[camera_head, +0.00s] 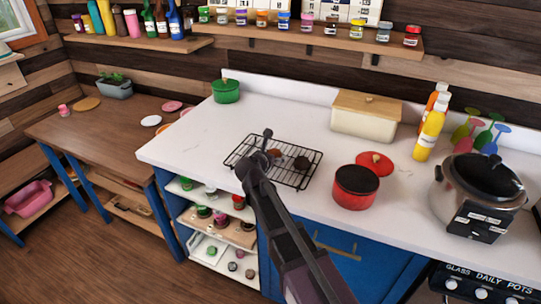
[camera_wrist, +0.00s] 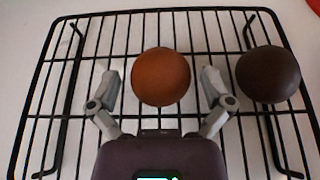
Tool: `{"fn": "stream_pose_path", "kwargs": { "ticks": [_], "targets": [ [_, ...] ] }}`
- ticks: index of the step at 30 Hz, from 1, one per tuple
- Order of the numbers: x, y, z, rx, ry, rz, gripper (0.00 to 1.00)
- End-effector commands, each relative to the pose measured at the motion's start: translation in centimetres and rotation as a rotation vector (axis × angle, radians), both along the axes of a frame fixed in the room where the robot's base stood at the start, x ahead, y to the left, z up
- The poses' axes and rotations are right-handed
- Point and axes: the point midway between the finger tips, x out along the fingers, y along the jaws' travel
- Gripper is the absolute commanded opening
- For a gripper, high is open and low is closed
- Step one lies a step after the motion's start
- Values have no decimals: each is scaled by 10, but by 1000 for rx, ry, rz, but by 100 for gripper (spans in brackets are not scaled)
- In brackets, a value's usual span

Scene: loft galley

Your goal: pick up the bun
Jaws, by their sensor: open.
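The bun is most likely the round orange-brown piece (camera_wrist: 161,77) on the black wire rack (camera_wrist: 90,125) in the wrist view. A darker brown round piece (camera_wrist: 268,74) lies to its right on the same rack. My gripper (camera_wrist: 160,80) is open, its two fingers on either side of the orange-brown bun with gaps showing; it holds nothing. In the head view the rack (camera_head: 295,180) lies on the white counter, with the dark piece (camera_head: 301,163) visible and the lighter bun (camera_head: 274,154) partly hidden by my arm.
A red pot (camera_head: 356,188) and its red lid (camera_head: 375,163) stand right of the rack. A cream bread box (camera_head: 366,115) is behind, a large cooker (camera_head: 478,195) at far right. A green pot (camera_head: 226,91) stands back left. The counter left of the rack is clear.

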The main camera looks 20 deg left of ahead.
Motion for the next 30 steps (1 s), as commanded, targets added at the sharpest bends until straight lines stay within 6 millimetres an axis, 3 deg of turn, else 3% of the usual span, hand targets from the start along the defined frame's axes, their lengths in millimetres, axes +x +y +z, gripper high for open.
{"fn": "stream_pose_path", "kwargs": {
  "ticks": [12,18,30],
  "targets": [
    [0,-1,0,0,0,-1,100],
    [0,-1,0,-1,0,-2,41],
    [0,-2,1,0,0,-2,40]
  ]
}}
